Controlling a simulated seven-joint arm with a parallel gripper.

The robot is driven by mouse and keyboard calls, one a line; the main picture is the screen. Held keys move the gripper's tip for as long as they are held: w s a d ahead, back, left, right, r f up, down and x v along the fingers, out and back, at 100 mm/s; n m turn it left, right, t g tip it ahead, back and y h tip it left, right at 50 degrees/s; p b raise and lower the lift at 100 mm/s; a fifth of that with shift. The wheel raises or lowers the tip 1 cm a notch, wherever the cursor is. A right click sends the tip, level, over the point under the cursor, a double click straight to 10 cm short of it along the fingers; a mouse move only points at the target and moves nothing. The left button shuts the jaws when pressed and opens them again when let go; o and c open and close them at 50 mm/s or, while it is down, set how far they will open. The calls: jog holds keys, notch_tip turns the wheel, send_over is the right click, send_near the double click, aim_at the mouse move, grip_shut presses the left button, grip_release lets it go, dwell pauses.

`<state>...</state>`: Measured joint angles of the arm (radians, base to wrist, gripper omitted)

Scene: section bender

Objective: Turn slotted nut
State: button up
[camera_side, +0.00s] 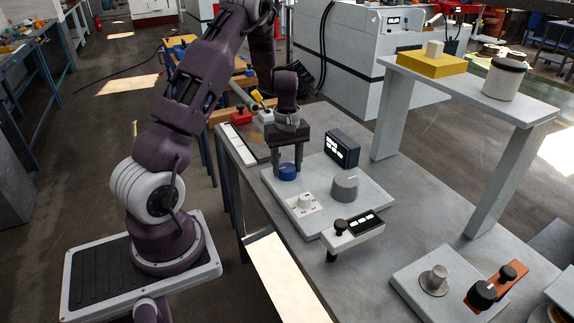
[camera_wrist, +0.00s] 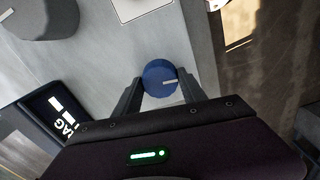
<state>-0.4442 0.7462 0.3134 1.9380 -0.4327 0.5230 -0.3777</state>
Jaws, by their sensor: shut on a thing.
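A blue round nut or knob (camera_side: 288,173) sits on the light grey panel (camera_side: 325,182) on the workbench. The far finger is partly hidden in the side view.
On the same panel are a grey knob (camera_side: 345,187) and a small white knob (camera_side: 305,201). A dark display box (camera_side: 342,149) stands behind, and a unit with a black knob (camera_side: 352,235) is at the front. A raised shelf (camera_side: 475,88) stands at the right.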

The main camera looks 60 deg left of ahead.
aim_at(287, 167)
jog(key=shift+m, duration=1.9)
jog(key=o, duration=1.4)
jog(key=shift+c, duration=0.2)
notch_tip(287, 167, up, 7)
jog(key=shift+r, duration=0.1)
